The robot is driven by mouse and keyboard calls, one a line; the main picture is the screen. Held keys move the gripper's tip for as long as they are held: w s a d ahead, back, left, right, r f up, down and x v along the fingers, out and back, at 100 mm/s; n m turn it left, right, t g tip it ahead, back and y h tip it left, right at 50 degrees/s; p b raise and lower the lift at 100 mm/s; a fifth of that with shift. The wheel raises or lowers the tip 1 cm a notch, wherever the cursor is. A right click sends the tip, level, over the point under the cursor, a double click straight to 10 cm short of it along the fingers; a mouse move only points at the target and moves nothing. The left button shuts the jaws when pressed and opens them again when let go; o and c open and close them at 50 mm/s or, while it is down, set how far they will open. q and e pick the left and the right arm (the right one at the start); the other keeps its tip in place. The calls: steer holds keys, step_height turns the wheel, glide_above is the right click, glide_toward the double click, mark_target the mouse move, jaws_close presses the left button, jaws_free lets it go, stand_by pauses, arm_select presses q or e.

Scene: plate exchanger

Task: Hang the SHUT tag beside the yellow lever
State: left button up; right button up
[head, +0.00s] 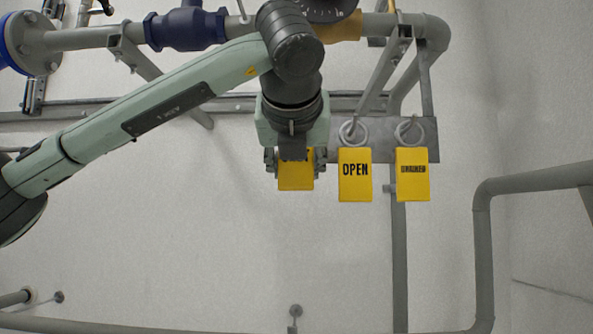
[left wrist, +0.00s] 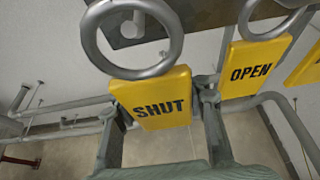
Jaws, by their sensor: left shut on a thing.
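The yellow SHUT tag (left wrist: 152,99) has a grey ring at its top in the left wrist view. A peg end shows inside that ring; I cannot tell whether the ring rests on it. My left gripper (left wrist: 160,110) is shut on the tag, one finger at each side edge. In the head view the gripper (head: 295,157) hides the tag's upper part and ring; the lower part of the tag (head: 296,180) shows below it. My right gripper is not in view. I cannot make out a yellow lever; a brass-yellow fitting (head: 343,28) shows on the top pipe.
The OPEN tag (head: 355,178) and another yellow tag (head: 412,178) hang by rings from a grey plate (head: 384,132), close right of my left gripper. A dark blue valve body (head: 185,28) sits on the upper pipe. A grey pipe (head: 483,250) stands at right.

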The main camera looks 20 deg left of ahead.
arm_select(q)
steer(key=shift+w+a, duration=0.2)
steer(key=shift+w, duration=0.5)
steer(key=shift+w+a, duration=0.2)
steer(key=shift+w, duration=0.45)
steer(key=shift+w, duration=0.15)
